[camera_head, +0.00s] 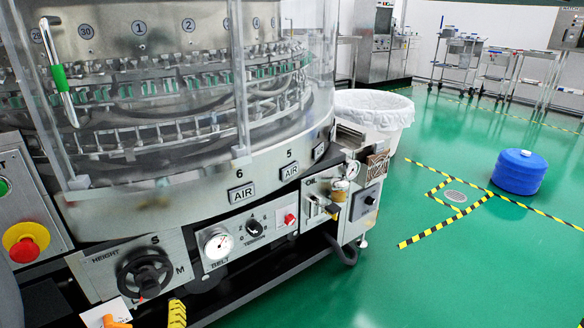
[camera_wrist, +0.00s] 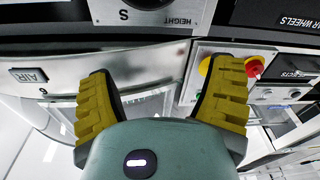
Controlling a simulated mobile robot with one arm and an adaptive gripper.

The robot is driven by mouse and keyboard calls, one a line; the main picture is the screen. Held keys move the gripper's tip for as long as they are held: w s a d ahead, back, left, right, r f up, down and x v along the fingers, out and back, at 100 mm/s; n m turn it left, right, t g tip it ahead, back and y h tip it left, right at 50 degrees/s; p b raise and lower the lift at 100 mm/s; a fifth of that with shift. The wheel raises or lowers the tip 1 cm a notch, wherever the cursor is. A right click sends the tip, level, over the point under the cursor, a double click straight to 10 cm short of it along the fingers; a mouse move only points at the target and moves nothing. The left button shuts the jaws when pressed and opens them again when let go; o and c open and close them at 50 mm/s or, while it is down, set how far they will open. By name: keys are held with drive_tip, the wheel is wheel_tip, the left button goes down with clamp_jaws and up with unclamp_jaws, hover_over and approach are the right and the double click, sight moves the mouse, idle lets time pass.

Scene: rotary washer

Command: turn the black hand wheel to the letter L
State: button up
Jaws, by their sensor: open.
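The black hand wheel (camera_head: 145,272) sits on the light HEIGHT panel (camera_head: 105,272) at the lower left of the head view. An S is printed above it and an M to its right. Its lower edge is partly hidden, and I cannot clearly read an L. A dark knob shows on the wheel's lower part. In the wrist view, only a bit of the wheel (camera_wrist: 150,3) shows at the top edge, beside the S. My gripper (camera_wrist: 163,85) is open, its yellow fingers spread and empty, apart from the wheel. One yellow finger shows below right of the wheel in the head view.
A red emergency button (camera_head: 25,245) on a yellow base is left of the wheel. Clear guards (camera_head: 150,100) rise above. Green floor (camera_head: 480,265) is open at right, with a blue drum (camera_head: 519,172).

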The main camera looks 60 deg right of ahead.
drive_tip(key=w+a+r+n+t+y+p, duration=0.1)
drive_tip(key=a+r+t+p, duration=0.1)
drive_tip(key=r+p, duration=0.5)
drive_tip(key=w+a+r+n+t+y+p, duration=0.1)
drive_tip(key=r+p, duration=0.6)
drive_tip(key=r, duration=0.9)
drive_tip(key=shift+w+a+r+t+p, duration=0.15)
drive_tip(key=shift+w+a+t+p, duration=0.3)
drive_tip(key=shift+a, duration=0.4)
